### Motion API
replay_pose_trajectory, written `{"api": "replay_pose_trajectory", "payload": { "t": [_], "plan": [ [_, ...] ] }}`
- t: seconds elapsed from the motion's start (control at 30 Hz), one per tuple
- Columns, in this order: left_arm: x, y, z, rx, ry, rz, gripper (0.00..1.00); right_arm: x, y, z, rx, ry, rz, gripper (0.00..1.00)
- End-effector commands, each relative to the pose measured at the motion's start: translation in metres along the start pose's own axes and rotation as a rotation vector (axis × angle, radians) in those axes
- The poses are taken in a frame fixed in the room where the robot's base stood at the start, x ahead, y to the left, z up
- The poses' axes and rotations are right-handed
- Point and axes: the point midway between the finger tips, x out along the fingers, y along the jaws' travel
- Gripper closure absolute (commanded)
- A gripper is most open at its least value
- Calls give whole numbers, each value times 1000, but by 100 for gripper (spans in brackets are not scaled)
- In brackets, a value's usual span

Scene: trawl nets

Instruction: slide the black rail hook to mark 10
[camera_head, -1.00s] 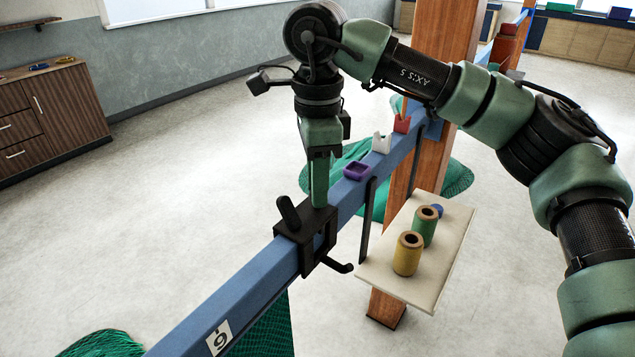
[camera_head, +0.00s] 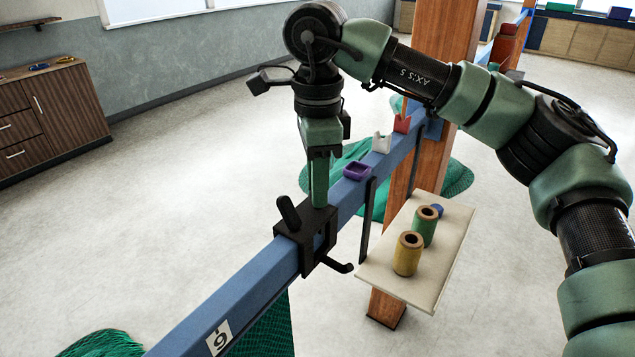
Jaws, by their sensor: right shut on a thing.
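The black rail hook (camera_head: 307,238) sits around the blue rail (camera_head: 245,288), with a peg on its top and a hook arm sticking out at the lower right. My right gripper (camera_head: 319,200) reaches down from above and is shut on the hook's upper part. The fingertips are partly hidden by the gripper body. A white label (camera_head: 218,338) that reads 6 or 9 is on the rail's side, nearer the camera than the hook. No mark 10 can be read in the view. My left gripper is not in view.
Purple (camera_head: 357,171), white (camera_head: 381,143) and red (camera_head: 402,124) clips sit farther along the rail. A shelf board (camera_head: 433,279) with yellow (camera_head: 407,254) and green (camera_head: 424,226) spools stands right of the rail by a wooden post (camera_head: 399,195). The rail's near stretch is clear.

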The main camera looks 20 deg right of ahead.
Motion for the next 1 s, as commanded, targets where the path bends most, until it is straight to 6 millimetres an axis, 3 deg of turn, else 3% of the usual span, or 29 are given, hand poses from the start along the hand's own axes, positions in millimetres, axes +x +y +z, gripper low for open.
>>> {"api": "replay_pose_trajectory", "payload": {
  "t": [0.33,0.67,0.7,0.77,1.0],
  "plan": [
    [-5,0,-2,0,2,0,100,-2,-27,-26,5,-2,-2,100],
    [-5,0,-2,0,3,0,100,-2,-31,-31,4,0,-6,100],
    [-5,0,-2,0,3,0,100,-2,-31,-31,5,0,-6,67],
    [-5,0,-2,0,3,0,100,-2,-31,-31,4,-1,-5,53],
    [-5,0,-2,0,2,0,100,-1,-30,-30,2,0,-2,53]
  ]
}}
